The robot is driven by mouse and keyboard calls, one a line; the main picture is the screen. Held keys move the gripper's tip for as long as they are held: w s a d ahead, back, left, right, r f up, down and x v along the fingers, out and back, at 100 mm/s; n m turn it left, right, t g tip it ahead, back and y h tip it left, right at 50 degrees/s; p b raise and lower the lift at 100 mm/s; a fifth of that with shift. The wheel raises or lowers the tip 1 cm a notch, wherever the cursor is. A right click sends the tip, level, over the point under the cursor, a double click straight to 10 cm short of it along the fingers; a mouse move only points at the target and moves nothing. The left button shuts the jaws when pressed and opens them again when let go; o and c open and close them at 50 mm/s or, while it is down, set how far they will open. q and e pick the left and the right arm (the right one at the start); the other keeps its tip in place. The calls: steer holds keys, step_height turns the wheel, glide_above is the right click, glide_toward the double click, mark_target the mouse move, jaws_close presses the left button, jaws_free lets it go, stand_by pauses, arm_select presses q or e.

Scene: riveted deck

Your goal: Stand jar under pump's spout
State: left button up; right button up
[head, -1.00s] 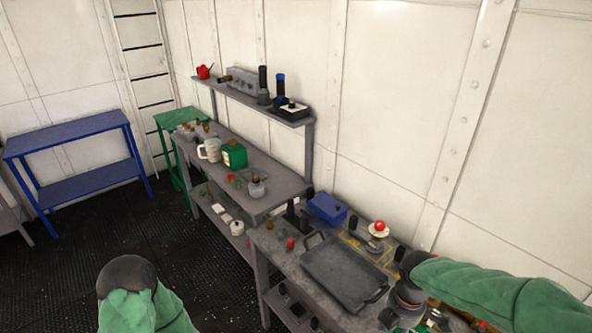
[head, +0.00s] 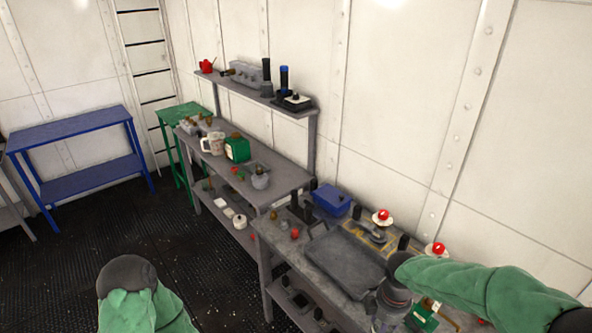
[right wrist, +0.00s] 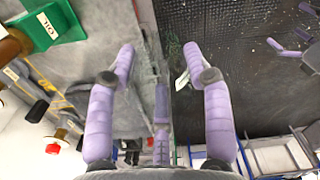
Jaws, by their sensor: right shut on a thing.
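My right gripper (right wrist: 158,52) has its purple fingers apart around a clear, glassy thing, seemingly the jar (right wrist: 153,40), hard to make out against the bench edge. In the head view my right gripper (head: 384,310) is low at the front of the near bench, mostly hidden by my arm. The pump is not sure: two red-topped pieces with white discs, one farther back (head: 382,216) and one nearer (head: 436,250), stand along the wall side. My left gripper (right wrist: 287,36) shows at the right edge of the wrist view, fingers spread and empty.
A green OIL can (right wrist: 55,25) lies close to the right gripper. A dark grey tray (head: 345,265) covers much of the near bench (head: 275,237). A blue box (head: 331,199) stands behind it. A farther bench holds a green can (head: 237,150) and a mug (head: 212,144).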

steer(key=w+a+f+m+b, duration=0.1)
steer(key=a+f+m+b, duration=0.1)
steer(key=f+m, duration=0.4)
steer(key=w+a+f+m+b, duration=0.2)
steer(key=f+m+b, duration=0.2)
steer(key=f+m, duration=0.2)
steer(key=shift+w+a+f, duration=0.2)
steer(key=shift+w+f, duration=0.05)
steer(key=shift+f, duration=0.3)
